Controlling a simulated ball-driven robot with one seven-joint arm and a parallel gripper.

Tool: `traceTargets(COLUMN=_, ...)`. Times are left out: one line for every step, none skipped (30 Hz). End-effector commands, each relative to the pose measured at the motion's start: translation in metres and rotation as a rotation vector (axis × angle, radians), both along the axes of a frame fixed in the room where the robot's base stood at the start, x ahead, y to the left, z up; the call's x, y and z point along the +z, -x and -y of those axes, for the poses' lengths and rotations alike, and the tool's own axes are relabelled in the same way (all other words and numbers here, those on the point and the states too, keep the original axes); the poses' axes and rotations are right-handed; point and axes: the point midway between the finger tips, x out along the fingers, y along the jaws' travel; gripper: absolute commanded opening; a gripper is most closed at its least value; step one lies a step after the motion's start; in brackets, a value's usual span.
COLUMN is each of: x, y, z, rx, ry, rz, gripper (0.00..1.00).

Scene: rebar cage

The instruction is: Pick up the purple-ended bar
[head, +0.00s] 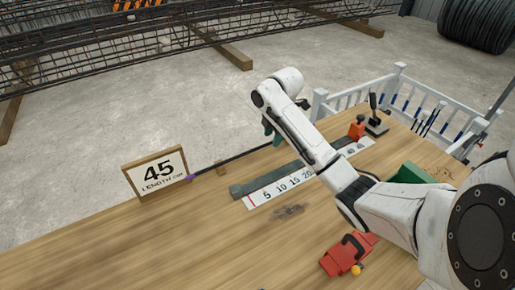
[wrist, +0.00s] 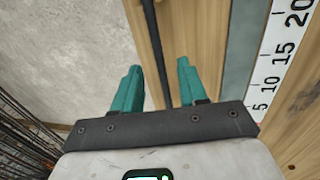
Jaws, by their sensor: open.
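The purple-ended bar is a thin dark rod (head: 236,158) with a purple tip (head: 192,177) at its left end, beside the length sign in the head view. Its far end is hidden behind my arm. In the wrist view the dark rod (wrist: 152,45) runs between my gripper's teal fingers (wrist: 157,82), which are apart with nothing clamped. In the head view only part of a teal finger shows beside the bar, below my wrist. How high the fingers are over the bar I cannot tell.
A ruler strip (head: 272,190) lies along a grey rail (head: 250,184). A red tool (head: 347,256) lies near the front, and a white rack (head: 405,88) stands at the right. The left tabletop is clear.

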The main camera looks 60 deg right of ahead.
Motion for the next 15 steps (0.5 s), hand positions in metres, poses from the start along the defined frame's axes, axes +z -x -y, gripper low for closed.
traceTargets(x=-0.006, y=-0.0005, z=0.0005, rx=0.0, ry=-0.002, rz=-0.003, gripper=0.42)
traceTargets(x=-0.0085, y=-0.0012, z=0.0007, rx=0.0, ry=-0.001, rz=-0.001, gripper=0.42)
traceTargets(x=-0.0112, y=-0.0018, z=0.0009, rx=0.001, ry=0.0, rz=-0.001, gripper=0.42)
traceTargets(x=-0.0128, y=-0.002, z=0.001, rx=0.001, ry=0.0, rz=-0.001, gripper=0.42)
traceTargets(x=-0.0138, y=-0.0022, z=0.0011, rx=0.001, ry=0.0, rz=-0.001, gripper=0.42)
traceTargets(x=-0.0146, y=-0.0023, z=0.0012, rx=0.001, ry=0.0, rz=-0.001, gripper=0.42)
traceTargets(x=-0.0147, y=-0.0023, z=0.0012, rx=0.001, ry=0.0, rz=-0.001, gripper=0.42)
traceTargets(x=-0.0147, y=-0.0024, z=0.0012, rx=0.001, ry=0.0, rz=0.0, gripper=0.42)
traceTargets(x=-0.0146, y=-0.0024, z=0.0012, rx=0.001, ry=0.0, rz=0.0, gripper=0.42)
traceTargets(x=-0.0146, y=-0.0024, z=0.0012, rx=0.001, ry=0.0, rz=0.0, gripper=0.42)
traceTargets(x=-0.0146, y=-0.0024, z=0.0012, rx=0.001, ry=0.0, rz=0.0, gripper=0.42)
traceTargets(x=-0.0145, y=-0.0024, z=0.0011, rx=0.001, ry=0.0, rz=0.0, gripper=0.4)
traceTargets(x=-0.0145, y=-0.0024, z=0.0012, rx=0.001, ry=0.0, rz=0.0, gripper=0.38)
traceTargets(x=-0.0144, y=-0.0024, z=0.0011, rx=0.001, ry=0.0, rz=0.0, gripper=0.35)
traceTargets(x=-0.0144, y=-0.0024, z=0.0011, rx=0.001, ry=0.0, rz=0.0, gripper=0.31)
